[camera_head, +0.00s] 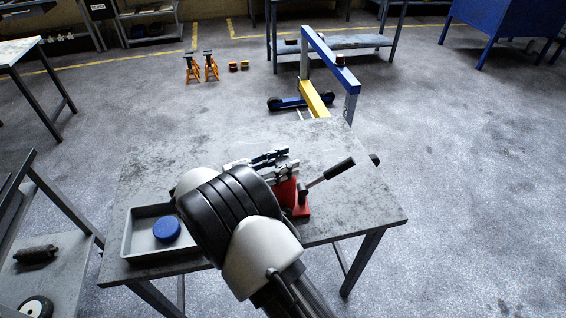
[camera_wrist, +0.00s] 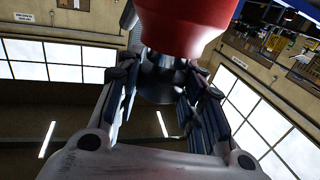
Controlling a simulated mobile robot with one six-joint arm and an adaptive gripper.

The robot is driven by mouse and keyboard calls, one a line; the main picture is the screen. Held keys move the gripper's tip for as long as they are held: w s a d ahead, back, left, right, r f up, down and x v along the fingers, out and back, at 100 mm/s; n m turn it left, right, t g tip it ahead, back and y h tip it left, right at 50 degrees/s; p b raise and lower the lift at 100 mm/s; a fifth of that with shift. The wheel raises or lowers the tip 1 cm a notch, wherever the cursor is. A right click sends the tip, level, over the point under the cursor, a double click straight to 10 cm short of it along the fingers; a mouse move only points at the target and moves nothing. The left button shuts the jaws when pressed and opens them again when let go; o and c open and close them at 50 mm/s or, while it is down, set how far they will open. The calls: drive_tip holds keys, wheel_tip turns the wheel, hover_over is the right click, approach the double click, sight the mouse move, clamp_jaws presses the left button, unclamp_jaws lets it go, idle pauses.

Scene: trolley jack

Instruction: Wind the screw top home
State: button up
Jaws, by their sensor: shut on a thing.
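A red jack (camera_head: 286,194) stands on the grey workbench (camera_head: 350,207), partly hidden behind my arm. A lever with a black grip (camera_head: 339,168) slants up to the right from its base. In the wrist view the red jack body (camera_wrist: 185,25) fills the upper middle. A dark metal screw top (camera_wrist: 158,83) sticks out from its end. My gripper (camera_wrist: 160,78) has its fingers on both sides of the screw top and is shut on it. In the head view my gripper (camera_head: 288,164) is at the top of the jack. The screw thread is not clearly visible.
A grey tray (camera_head: 133,236) with a round blue thing (camera_head: 167,229) is on the bench's left. A blue and yellow hoist (camera_head: 330,62) stands on the floor behind the bench.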

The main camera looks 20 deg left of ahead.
drive_tip(key=m+g+h, duration=0.2)
drive_tip(key=g, duration=0.1)
drive_tip(key=shift+r, duration=0.1)
drive_tip(key=shift+m, duration=0.3)
drive_tip(key=shift+r, duration=0.15)
idle(0.7)
drive_tip(key=o, duration=1.1)
drive_tip(key=v, duration=0.7)
drive_tip(key=shift+a+f, duration=0.15)
drive_tip(key=shift+f, duration=0.1)
